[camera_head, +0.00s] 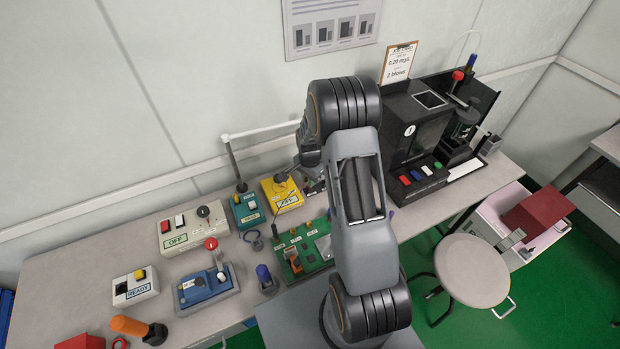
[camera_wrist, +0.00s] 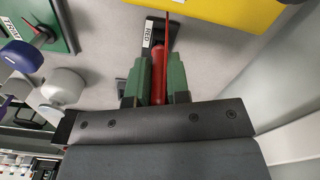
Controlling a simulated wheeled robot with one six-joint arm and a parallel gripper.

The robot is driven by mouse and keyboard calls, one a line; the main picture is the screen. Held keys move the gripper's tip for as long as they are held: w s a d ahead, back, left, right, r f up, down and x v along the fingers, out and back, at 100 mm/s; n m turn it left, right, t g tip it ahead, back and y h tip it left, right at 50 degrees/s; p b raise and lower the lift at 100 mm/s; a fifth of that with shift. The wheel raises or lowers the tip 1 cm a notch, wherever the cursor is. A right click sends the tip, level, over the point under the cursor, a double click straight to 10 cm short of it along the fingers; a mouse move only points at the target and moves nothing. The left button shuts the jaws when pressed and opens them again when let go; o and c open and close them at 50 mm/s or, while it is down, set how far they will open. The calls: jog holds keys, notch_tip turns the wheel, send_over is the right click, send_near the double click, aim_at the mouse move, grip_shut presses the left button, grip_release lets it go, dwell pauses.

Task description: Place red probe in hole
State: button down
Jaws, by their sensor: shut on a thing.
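In the wrist view, the red probe (camera_wrist: 158,75) is between the green fingers of my gripper (camera_wrist: 156,82), which is shut on it. Its thin tip points toward the top of the picture, over a dark holder with a white "RED" label (camera_wrist: 147,38). I cannot tell whether the tip touches the holder. No hole can be made out clearly. In the head view, my arm hides the gripper's fingers and the probe.
A yellow box (camera_head: 270,191) and a teal box (camera_head: 238,217) stand at the back of the bench. A green board (camera_head: 285,242) lies in front. A black tester (camera_head: 397,112) stands right of my arm. A grey-white knob (camera_wrist: 62,87) is left of my gripper.

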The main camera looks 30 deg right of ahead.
jog(key=shift+f, duration=0.2)
jog(key=c, duration=1.1)
grip_release()
notch_tip(320, 180, up, 12)
jog(key=shift+f+b, duration=0.15)
jog(key=shift+b, duration=0.2)
jog(key=s+a+r+n+t, duration=0.2)
jog(key=s+a+r+n, duration=0.3)
jog(key=s, duration=0.4)
jog(key=s+a+r+n+t, duration=0.2)
jog(key=s+a+r+n, duration=0.3)
jog(key=s+r+n, duration=0.3)
jog(key=shift+s+n, duration=0.4)
jog(key=shift+s, duration=0.5)
